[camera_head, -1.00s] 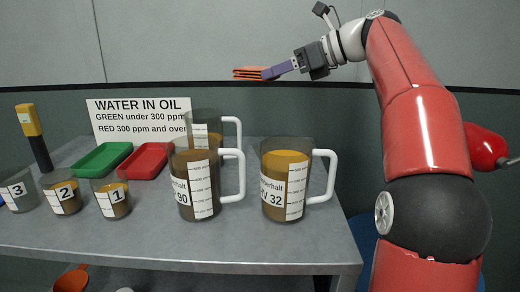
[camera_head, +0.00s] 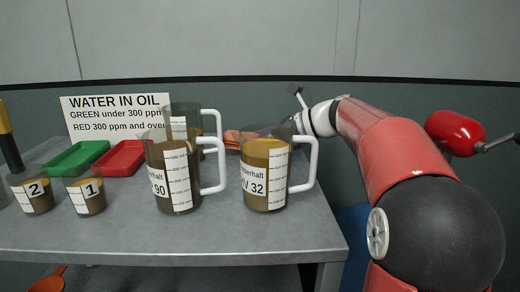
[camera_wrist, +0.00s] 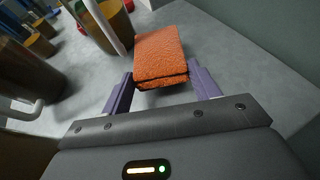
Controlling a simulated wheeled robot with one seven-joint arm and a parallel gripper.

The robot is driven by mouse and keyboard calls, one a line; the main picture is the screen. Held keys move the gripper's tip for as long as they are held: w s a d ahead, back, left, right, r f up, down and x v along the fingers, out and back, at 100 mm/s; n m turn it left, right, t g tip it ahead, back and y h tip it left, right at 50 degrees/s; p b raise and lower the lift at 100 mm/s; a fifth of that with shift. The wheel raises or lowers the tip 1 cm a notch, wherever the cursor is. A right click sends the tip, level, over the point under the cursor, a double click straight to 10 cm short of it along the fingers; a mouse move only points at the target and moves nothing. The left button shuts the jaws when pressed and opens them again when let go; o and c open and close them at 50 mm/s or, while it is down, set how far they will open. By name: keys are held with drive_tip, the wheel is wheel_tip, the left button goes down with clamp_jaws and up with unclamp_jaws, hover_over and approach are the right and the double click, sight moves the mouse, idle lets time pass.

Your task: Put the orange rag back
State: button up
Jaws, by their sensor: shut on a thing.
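The orange rag (camera_wrist: 160,52) is a folded, rough-textured pad. It sits between the two purple fingers of my gripper (camera_wrist: 160,74), which is shut on it, in the wrist view. In the head view a strip of the rag (camera_head: 233,137) shows behind the jugs, low over the back of the grey table (camera_head: 200,238). My gripper is mostly hidden there behind the right jug. I cannot tell whether the rag touches the table top.
The right jug (camera_head: 264,180), a front jug (camera_head: 172,178) and a back jug (camera_head: 183,115) hold brown liquid. A green tray (camera_head: 77,157), a red tray (camera_head: 120,157), small cups (camera_head: 87,196) and a sign (camera_head: 115,108) stand left. The table's back right looks clear.

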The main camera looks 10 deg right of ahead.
drive_tip(key=shift+f, duration=0.9)
drive_tip(key=shift+f, duration=0.15)
drive_tip(key=o, duration=1)
drive_tip(key=shift+c, duration=0.2)
drive_tip(key=shift+d+r, duration=0.2)
drive_tip(key=shift+r, duration=0.05)
drive_tip(key=v, duration=1.1)
drive_tip(key=shift+s+d+p, duration=0.2)
drive_tip(key=shift+s+p, duration=0.05)
drive_tip(key=shift+p, duration=0.1)
